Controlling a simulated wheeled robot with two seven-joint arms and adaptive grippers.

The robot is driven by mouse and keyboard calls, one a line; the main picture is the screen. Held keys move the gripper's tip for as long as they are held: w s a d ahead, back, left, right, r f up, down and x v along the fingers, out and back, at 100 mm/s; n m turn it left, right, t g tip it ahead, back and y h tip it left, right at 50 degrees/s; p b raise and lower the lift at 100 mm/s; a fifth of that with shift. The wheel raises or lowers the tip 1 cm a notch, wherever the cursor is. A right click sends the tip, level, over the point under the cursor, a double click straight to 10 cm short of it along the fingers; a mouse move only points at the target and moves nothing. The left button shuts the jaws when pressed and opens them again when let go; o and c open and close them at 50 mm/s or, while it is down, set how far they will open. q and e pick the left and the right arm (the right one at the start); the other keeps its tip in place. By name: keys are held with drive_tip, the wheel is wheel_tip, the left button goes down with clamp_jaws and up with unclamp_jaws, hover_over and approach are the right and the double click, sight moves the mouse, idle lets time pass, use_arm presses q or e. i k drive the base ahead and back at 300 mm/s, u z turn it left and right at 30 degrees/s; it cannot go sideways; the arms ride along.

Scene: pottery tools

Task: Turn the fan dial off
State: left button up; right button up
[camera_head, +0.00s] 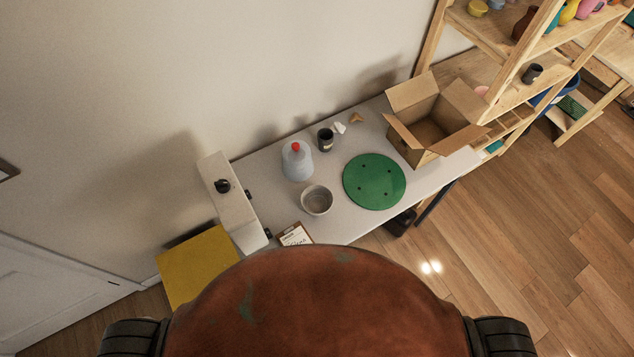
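A white box-shaped unit (232,212) stands at the left end of the table. A black round knob (222,186) sits on its upper face, and two small black parts show on its right edge. I cannot tell for certain whether this unit is the fan, and the knob's setting is too small to read. No other dial shows clearly. Neither of my grippers is in view.
The grey table (335,228) holds a jug with a red cap (296,162), a dark cup (325,139), a bowl (317,200), a green disc (374,182), a clipboard (296,235) and an open cardboard box (428,138). Wooden shelves (508,92) stand at right.

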sight(223, 185)
drive_tip(key=k, duration=1)
drive_tip(key=u, duration=1.55)
drive_tip(key=i, duration=1.2)
drive_tip(key=z, duration=1.5)
